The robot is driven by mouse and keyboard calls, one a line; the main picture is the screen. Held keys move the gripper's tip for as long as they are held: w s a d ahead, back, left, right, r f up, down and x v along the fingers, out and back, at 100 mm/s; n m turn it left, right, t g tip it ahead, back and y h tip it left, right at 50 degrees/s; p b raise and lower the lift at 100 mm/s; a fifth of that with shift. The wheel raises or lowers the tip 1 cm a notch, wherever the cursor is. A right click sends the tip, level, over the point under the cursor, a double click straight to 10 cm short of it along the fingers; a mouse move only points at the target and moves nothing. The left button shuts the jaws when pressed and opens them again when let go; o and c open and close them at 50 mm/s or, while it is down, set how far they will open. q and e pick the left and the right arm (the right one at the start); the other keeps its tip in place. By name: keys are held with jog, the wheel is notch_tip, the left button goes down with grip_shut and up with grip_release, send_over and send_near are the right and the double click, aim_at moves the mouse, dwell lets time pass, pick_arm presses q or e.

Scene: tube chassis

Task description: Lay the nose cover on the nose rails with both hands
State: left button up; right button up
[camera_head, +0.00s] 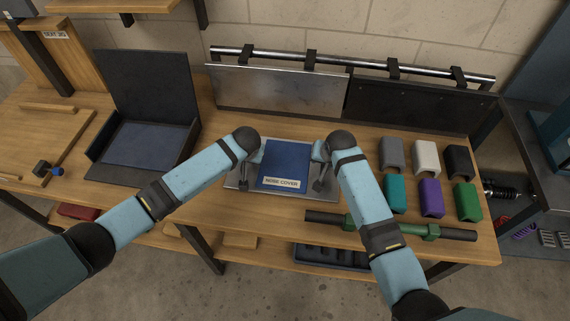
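The blue nose cover (285,160), with a white "NOSE COVER" label (282,183), lies at the middle of the wooden bench on a grey metal plate (300,144). My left gripper (244,184) points down beside the cover's left edge. My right gripper (319,185) points down beside its right edge. Both grippers are small and partly hidden by my wrists. I cannot tell whether their fingers touch or hold the cover. No part is clearly recognisable as the nose rails.
A dark bar with green fittings (395,227) lies along the front right. Several coloured blocks, including a purple one (431,198), stand at right. A black open case (145,75) stands at left. Metal panels (275,90) hang on a rail behind. A mallet (45,169) lies far left.

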pick_arm(q)
grip_shut()
pick_arm(e)
grip_shut()
pick_arm(q)
jog(key=shift+r, duration=0.1)
pick_arm(e)
jog(key=shift+r, duration=0.1)
